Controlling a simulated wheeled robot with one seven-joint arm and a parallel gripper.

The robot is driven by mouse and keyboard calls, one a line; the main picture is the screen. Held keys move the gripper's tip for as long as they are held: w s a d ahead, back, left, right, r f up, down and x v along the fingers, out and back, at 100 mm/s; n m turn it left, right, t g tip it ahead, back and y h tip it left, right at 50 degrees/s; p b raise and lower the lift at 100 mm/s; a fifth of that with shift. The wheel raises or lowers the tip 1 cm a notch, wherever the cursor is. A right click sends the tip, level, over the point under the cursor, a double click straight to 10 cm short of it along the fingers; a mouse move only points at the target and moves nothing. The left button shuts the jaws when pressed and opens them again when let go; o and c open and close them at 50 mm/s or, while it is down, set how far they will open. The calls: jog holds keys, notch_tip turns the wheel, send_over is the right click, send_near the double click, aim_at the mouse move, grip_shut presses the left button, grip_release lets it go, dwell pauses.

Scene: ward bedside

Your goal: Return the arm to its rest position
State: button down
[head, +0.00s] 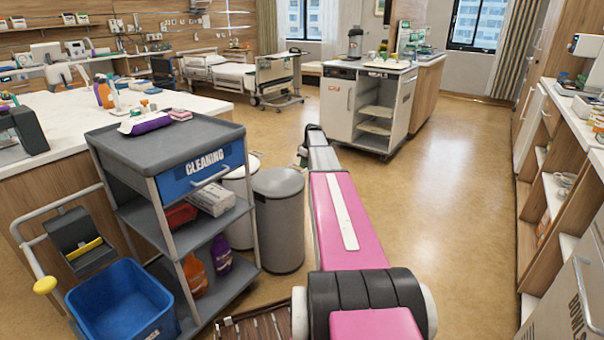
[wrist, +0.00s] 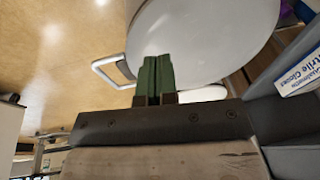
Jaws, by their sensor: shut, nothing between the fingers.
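My arm (head: 345,220), pink and white with dark joints, reaches forward from the bottom of the head view, over open floor just right of the bins. Its far end is near the grey bin's top edge, and my gripper is mostly hidden there. In the wrist view my gripper (wrist: 157,78) shows its two green fingers side by side, closed together with nothing between them. Behind the fingers are a pale round bin lid (wrist: 215,35) and a light looped handle (wrist: 112,72). I cannot tell the exact gap between fingers and lid.
A grey cleaning cart (head: 170,150) and a blue bucket (head: 120,303) stand at left. Grey bin (head: 279,220) stands close left of my arm. A white cabinet trolley (head: 340,105) is ahead. Shelving (head: 545,190) lines the right. Floor (head: 450,190) between is clear.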

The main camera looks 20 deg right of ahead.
jog(key=v, duration=0.5)
jog(key=s+a+f+m+h, duration=0.1)
jog(key=s+a+f, duration=0.3)
jog(key=s+a, duration=0.5)
jog(key=s+a+f+m, duration=0.3)
jog(key=s+a, duration=0.7)
jog(key=s, duration=0.7)
jog(key=s+a+f+m+g+h, duration=0.1)
jog(key=s+a+f, duration=0.4)
jog(key=s+a, duration=0.5)
jog(key=s+m, duration=0.1)
jog(key=s, duration=0.2)
jog(key=shift+m+h, duration=0.3)
jog(key=shift+m, duration=0.1)
jog(key=shift+s, duration=0.1)
